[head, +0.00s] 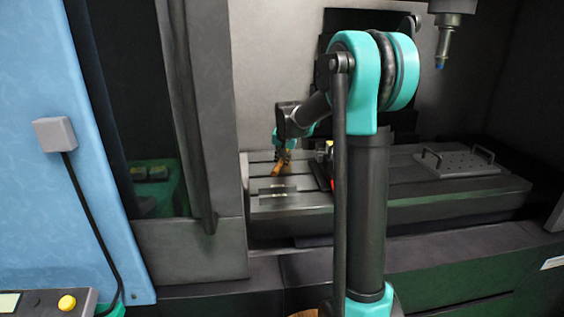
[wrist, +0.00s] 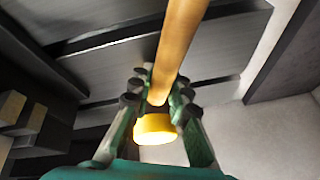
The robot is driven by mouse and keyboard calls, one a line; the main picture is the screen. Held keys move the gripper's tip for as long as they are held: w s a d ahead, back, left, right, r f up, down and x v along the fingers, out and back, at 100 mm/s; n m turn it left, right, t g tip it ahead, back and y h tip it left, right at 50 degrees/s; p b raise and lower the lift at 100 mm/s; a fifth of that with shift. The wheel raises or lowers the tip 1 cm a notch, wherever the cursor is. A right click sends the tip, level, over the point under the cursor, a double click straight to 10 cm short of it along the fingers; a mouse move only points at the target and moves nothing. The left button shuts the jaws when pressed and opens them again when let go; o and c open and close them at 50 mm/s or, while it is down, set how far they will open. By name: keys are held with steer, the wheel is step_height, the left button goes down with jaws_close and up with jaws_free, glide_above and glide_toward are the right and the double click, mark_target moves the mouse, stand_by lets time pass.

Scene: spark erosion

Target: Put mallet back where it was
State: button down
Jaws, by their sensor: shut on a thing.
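My gripper (head: 284,153) is inside the machine, above the left part of the slotted table (head: 300,203). It is shut on the mallet (head: 279,168), seen as a small orange-brown shape under the fingers in the head view. In the wrist view, my gripper (wrist: 158,92) has its fingers on both sides of the mallet's wooden handle (wrist: 180,40). The handle runs up and away past the fingertips. A yellow end piece shows between the fingers, nearer the camera. Whether the mallet touches the table I cannot tell.
A plate with two handles (head: 458,164) lies on the table's right. A tool head (head: 443,47) hangs above. Tan blocks (wrist: 22,125) show at the wrist view's left.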

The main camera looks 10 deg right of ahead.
steer(key=shift+f, duration=0.1)
steer(key=c, duration=1.4)
jaws_free()
steer(key=shift+c, duration=0.2)
steer(key=v, duration=1.2)
